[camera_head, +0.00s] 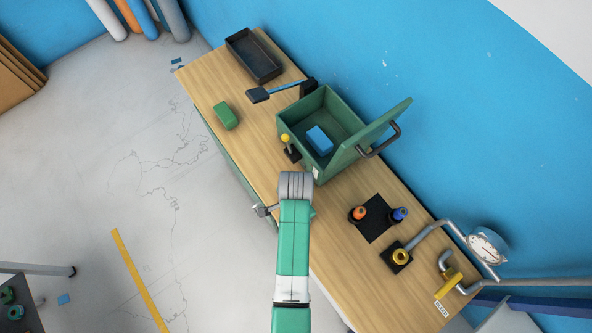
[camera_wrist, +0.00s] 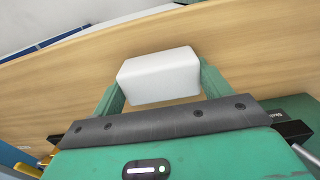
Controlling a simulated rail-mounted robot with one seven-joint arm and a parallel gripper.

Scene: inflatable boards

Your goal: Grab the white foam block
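The white foam block (camera_wrist: 160,76) shows in the wrist view as a pale box with rounded edges, against the wooden tabletop. The two green fingers of my gripper (camera_wrist: 160,88) stand on either side of it, close to its left and right ends. I cannot tell whether they press on it or leave small gaps, nor whether the block rests on the wood. In the head view the block does not show and my arm covers this spot. The wrist (camera_head: 295,186) is over the table's front edge there.
On the wooden table (camera_head: 214,80) stand an open green box (camera_head: 345,163) with a blue block (camera_head: 320,140) inside, a black tray (camera_head: 254,56), a green block (camera_head: 225,116), a yellow-knobbed lever (camera_head: 286,139) and pipes with a gauge (camera_head: 487,247).

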